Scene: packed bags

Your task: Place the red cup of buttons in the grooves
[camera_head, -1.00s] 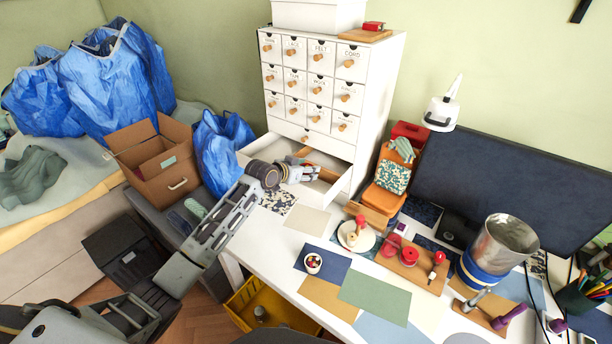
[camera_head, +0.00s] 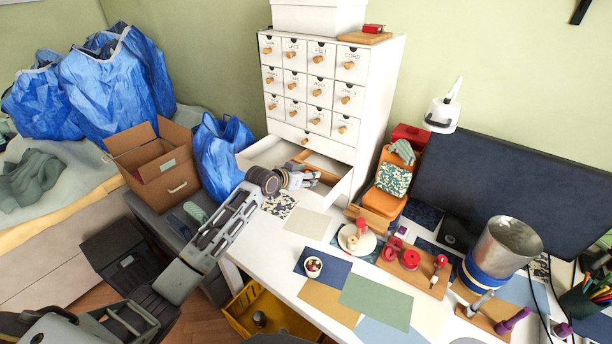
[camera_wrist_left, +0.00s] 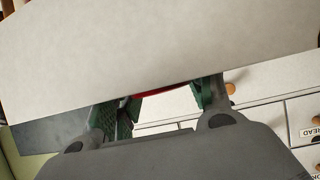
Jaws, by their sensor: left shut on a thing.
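My left gripper (camera_head: 303,178) reaches into the open white drawer (camera_head: 336,195) at the base of the cabinet. In the left wrist view its fingers (camera_wrist_left: 165,98) are shut on a red thing (camera_wrist_left: 165,92), of which only a thin strip shows. It may be the red cup; a large pale panel (camera_wrist_left: 160,50) hides most of it. In the head view the held thing cannot be made out. The drawer has wooden dividers (camera_head: 303,156) inside. A small pale cup with red and dark bits (camera_head: 313,266) stands on the blue mat. My right gripper is not in view.
The white cabinet (camera_head: 372,100) rises behind the drawer. On the desk, a wooden board (camera_head: 408,268) holds red items, near a metal can (camera_head: 505,245) and dark monitor (camera_head: 515,180). A cardboard box (camera_head: 155,165) and blue bags (camera_head: 120,85) stand left. Coloured sheets (camera_head: 375,300) lie flat in front.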

